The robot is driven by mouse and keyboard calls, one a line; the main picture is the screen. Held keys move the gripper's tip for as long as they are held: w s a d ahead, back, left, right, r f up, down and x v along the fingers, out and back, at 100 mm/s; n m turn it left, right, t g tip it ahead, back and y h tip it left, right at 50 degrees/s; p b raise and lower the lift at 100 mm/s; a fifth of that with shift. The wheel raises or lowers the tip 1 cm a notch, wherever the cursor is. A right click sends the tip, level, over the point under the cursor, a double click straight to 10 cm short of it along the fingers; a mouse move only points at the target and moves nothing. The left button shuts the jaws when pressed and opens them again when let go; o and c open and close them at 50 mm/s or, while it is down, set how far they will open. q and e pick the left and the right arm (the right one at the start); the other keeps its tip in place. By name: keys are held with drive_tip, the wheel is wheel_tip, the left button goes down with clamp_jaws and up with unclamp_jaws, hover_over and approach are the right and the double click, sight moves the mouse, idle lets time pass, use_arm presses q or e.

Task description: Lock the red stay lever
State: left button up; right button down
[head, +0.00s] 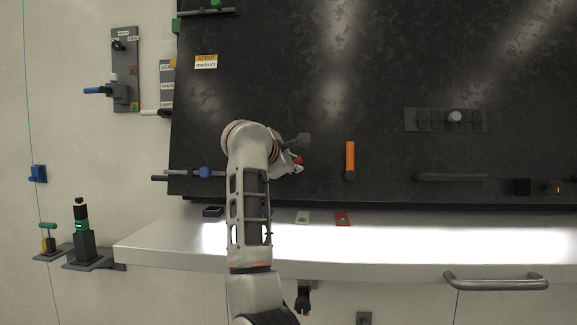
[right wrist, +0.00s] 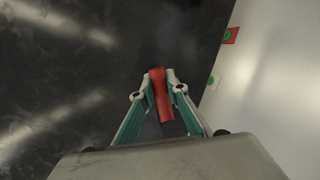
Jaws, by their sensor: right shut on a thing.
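The red stay lever (right wrist: 159,94) lies between the two fingertips of my right gripper (right wrist: 158,88) in the right wrist view. The fingers touch it from both sides. In the head view, a small red part of the lever (head: 299,160) shows at my right gripper (head: 296,164), in front of the lower part of the black panel. My right arm hides the lever's base and mount in the head view. My left gripper is not in view.
An orange handle (head: 350,160) stands upright on the black panel (head: 330,90), right of my right gripper. A white ledge (head: 440,240) runs below, with a green-marked white tag (head: 302,217) and a red tag (head: 343,219). A blue-knobbed bolt (head: 204,172) is left of my arm.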

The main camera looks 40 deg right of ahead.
drive_tip(key=shift+s+f+m+y+b, duration=0.25)
drive_tip(key=shift+f+m+y+b, duration=0.3)
drive_tip(key=shift+f+m, duration=0.5)
drive_tip(key=shift+s+f+m+y+b, duration=0.1)
drive_tip(key=shift+f+m+y+b, duration=0.15)
drive_tip(key=shift+m, duration=0.3)
drive_tip(key=shift+s+f+m+b, duration=0.1)
drive_tip(key=shift+f+m+b, duration=0.05)
drive_tip(key=shift+m+b, duration=0.3)
drive_tip(key=shift+f+m, duration=0.1)
drive_tip(key=shift+m, duration=0.15)
drive_tip(key=c, duration=2)
unclamp_jaws()
drive_tip(key=shift+o, duration=0.2)
